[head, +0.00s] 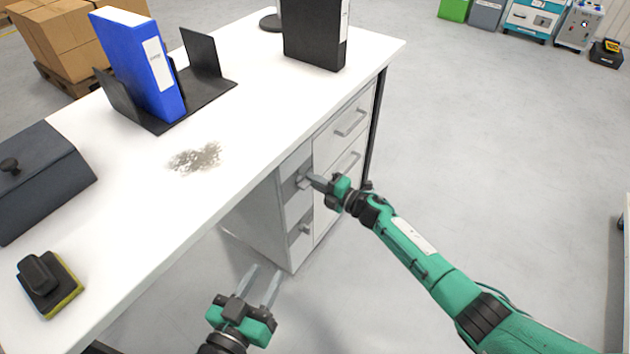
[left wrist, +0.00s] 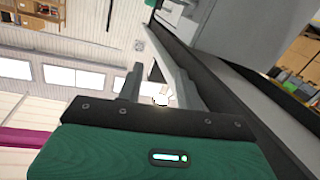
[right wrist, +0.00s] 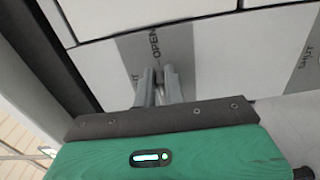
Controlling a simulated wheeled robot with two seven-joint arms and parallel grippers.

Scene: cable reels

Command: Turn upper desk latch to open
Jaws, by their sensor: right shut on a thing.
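The white desk (head: 215,130) has a drawer cabinet (head: 345,125) under its right end. The upper latch sits on a grey label strip (head: 287,179) on the cabinet's side; it is mostly hidden by my right gripper (head: 306,181), which is shut on it. In the right wrist view the fingers (right wrist: 160,75) close over the grey label (right wrist: 178,50), which reads OPEN at the top; SHUT shows at right. A lower latch (head: 304,228) sits below. My left gripper (head: 266,272) is open and empty in front of the cabinet; its fingers (left wrist: 162,85) stand apart.
On the desk are a blue binder (head: 140,65) in a black stand (head: 205,85), a black binder (head: 315,35), a dark box (head: 40,175), a brush (head: 48,285) and a dirt patch (head: 195,157). Open floor (head: 480,150) lies to the right.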

